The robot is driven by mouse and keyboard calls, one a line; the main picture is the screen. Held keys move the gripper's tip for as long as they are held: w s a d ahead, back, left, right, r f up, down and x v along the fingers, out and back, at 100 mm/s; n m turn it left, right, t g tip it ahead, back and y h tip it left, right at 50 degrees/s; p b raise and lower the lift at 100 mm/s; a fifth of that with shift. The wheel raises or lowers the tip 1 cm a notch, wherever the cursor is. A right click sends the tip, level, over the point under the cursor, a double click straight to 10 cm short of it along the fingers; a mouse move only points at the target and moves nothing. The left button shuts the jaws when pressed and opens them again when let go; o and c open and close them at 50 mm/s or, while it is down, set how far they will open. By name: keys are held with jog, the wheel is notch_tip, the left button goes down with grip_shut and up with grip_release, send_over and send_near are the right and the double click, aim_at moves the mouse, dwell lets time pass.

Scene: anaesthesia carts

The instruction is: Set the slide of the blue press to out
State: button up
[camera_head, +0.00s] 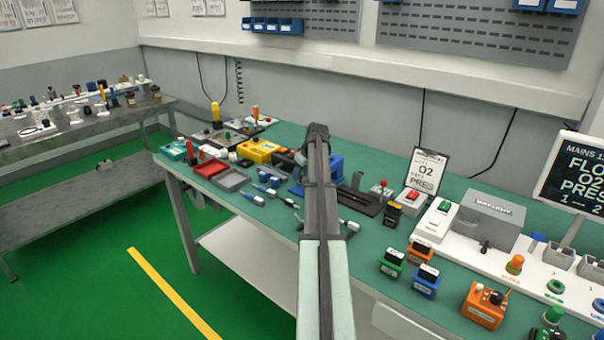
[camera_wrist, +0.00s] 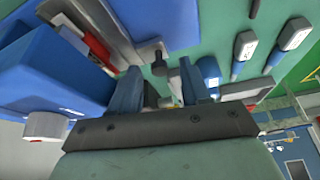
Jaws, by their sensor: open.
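The blue press (camera_head: 336,168) stands on the green bench, partly hidden behind my arm in the head view. In the wrist view a large blue body (camera_wrist: 45,65) fills the left side, with a grey metal slide-like bar (camera_wrist: 92,28) beside it. A small dark knob (camera_wrist: 158,66) stands near the end of the metal part. My gripper (camera_wrist: 160,78) is open, its two blue fingers apart on either side of the knob's line. I cannot tell how deep the knob sits between them or whether they touch it. The head view hides the fingertips behind the arm.
Blue-and-white pen-like tools (camera_wrist: 295,35) lie right of the gripper in the wrist view. In the head view a yellow box (camera_head: 258,151) and grey tray (camera_head: 231,180) stand left. A black base (camera_head: 362,199) and red-buttoned box (camera_head: 412,199) stand right, close to the arm.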

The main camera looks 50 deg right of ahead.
jog(key=shift+c, duration=0.2)
grip_shut()
dwell(0.4)
